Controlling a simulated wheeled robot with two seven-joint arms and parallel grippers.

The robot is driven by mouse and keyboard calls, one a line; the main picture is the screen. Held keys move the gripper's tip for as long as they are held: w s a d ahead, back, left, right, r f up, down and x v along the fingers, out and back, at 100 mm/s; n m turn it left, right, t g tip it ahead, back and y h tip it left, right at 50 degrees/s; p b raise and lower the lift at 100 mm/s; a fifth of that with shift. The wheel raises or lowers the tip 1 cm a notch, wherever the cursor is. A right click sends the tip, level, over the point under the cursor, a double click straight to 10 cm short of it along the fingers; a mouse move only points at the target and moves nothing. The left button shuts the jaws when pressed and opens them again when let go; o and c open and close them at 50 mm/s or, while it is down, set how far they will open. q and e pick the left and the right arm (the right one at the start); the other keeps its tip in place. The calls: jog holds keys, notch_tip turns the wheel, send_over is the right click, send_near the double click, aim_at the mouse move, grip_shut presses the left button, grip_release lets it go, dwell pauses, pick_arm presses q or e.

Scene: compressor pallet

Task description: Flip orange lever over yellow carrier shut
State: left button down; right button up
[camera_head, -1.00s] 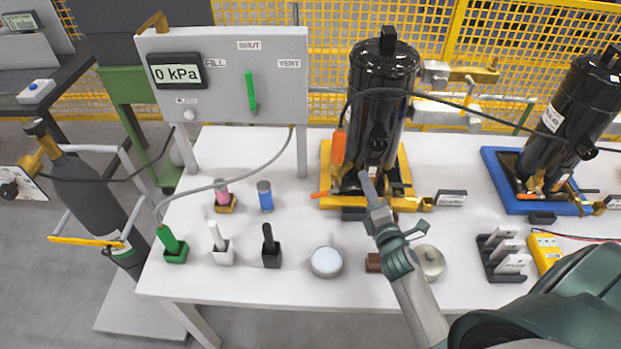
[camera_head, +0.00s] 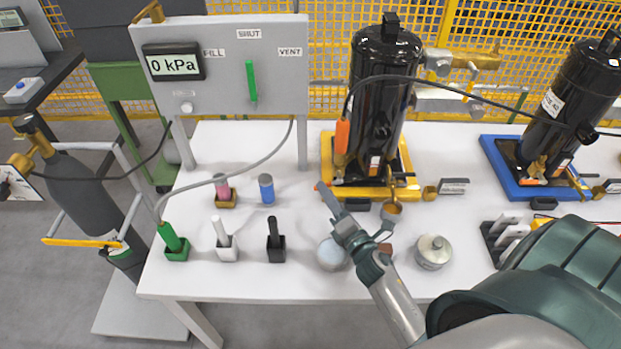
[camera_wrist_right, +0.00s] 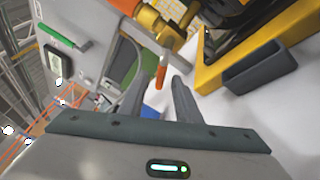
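The yellow carrier (camera_head: 411,183) lies on the white table under a black compressor (camera_head: 386,90). My left gripper is not in view.
A round tin (camera_head: 433,251) and a pale round lid (camera_head: 332,254) are close to my right arm. A gauge panel (camera_head: 225,75) stands at the back left. A blue carrier (camera_head: 497,160) holds another compressor on the right. Colored handles stand in small blocks on the left.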

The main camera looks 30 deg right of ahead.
jog(key=shift+d, duration=0.1)
jog(key=shift+w+d+p, duration=0.2)
jog(key=shift+w+p, duration=0.25)
jog(key=shift+w, duration=1.45)
jog(key=shift+w+d+p, duration=0.2)
jog(key=shift+w+p, duration=0.25)
jog(key=shift+w, duration=1.4)
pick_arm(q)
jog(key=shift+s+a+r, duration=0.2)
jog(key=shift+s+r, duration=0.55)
pick_arm(e)
grip_shut()
